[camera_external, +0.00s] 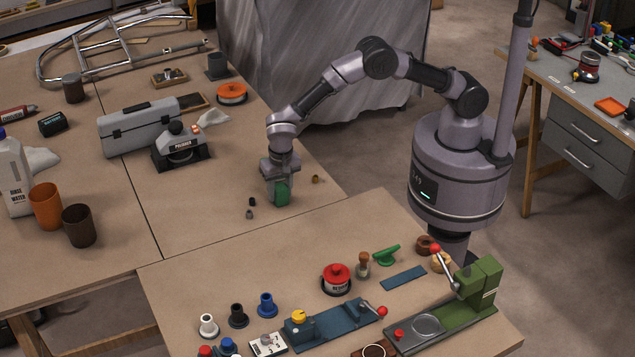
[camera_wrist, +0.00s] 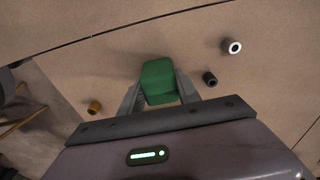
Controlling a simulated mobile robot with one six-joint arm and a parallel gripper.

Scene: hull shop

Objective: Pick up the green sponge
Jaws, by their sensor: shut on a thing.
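The green sponge (camera_external: 282,192) is a small green block on the wooden table, under my gripper (camera_external: 278,182) in the external view. In the wrist view the sponge (camera_wrist: 160,82) sits between the two fingers of my gripper (camera_wrist: 160,92), one finger on each side. My gripper points down and is shut on the sponge. The sponge is at or just above the table top; I cannot tell whether it touches.
A polisher (camera_external: 182,147) and grey toolbox (camera_external: 140,127) are further left. The near table (camera_external: 225,262) holds levers and knobs.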

